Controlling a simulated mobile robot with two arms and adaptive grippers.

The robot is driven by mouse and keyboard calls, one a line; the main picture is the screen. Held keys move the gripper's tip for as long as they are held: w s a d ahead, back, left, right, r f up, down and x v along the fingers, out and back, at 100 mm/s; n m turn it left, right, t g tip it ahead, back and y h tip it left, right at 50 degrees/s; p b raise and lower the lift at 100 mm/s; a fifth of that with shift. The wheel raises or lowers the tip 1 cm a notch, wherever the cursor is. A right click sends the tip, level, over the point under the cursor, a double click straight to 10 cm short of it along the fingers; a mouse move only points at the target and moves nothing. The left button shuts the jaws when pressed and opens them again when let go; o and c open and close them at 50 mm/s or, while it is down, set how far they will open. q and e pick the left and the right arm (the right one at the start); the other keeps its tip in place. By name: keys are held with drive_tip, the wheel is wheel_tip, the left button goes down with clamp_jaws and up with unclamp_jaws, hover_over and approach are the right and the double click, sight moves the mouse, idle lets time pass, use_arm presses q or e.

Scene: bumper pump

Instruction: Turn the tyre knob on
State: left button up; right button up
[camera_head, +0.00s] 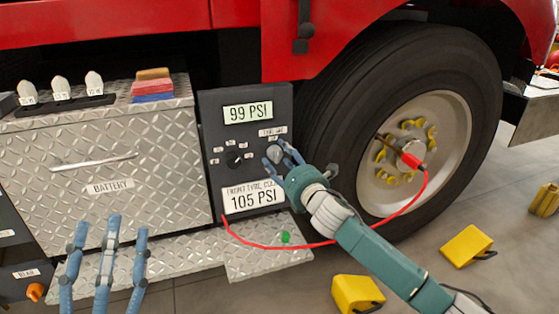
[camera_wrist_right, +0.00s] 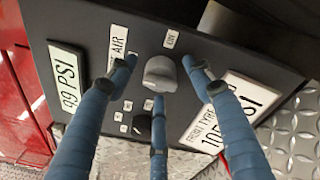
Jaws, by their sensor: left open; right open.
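The dark control panel (camera_head: 207,120) stands beside the wheel, with a display reading 99 PSI (camera_head: 247,112) above and one reading 105 PSI (camera_head: 254,197) below. A grey knob (camera_wrist_right: 160,73) sits on the panel, with a small AIR label near it; in the head view this knob (camera_head: 274,153) is at the panel's right. A black knob (camera_wrist_right: 142,124) is also on the panel. My right gripper (camera_wrist_right: 158,80) is open, its blue fingers spread around the grey knob; contact cannot be told. My left gripper (camera_head: 110,235) is open and empty in front of the battery box.
A red hose (camera_head: 300,246) runs from the panel's lower edge to the tyre (camera_head: 330,115) hub. The diamond-plate battery box (camera_head: 165,150) is left of the panel. Yellow chocks (camera_head: 465,245) lie on the floor at the right. A diamond-plate step (camera_head: 265,262) juts out below.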

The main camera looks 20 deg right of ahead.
drive_tip(key=shift+w, duration=0.35)
use_arm(q)
drive_tip(key=shift+s+r, duration=0.3)
drive_tip(key=shift+r, duration=0.1)
use_arm(e)
drive_tip(key=c, duration=1.1)
drive_tip(key=shift+c, duration=0.2)
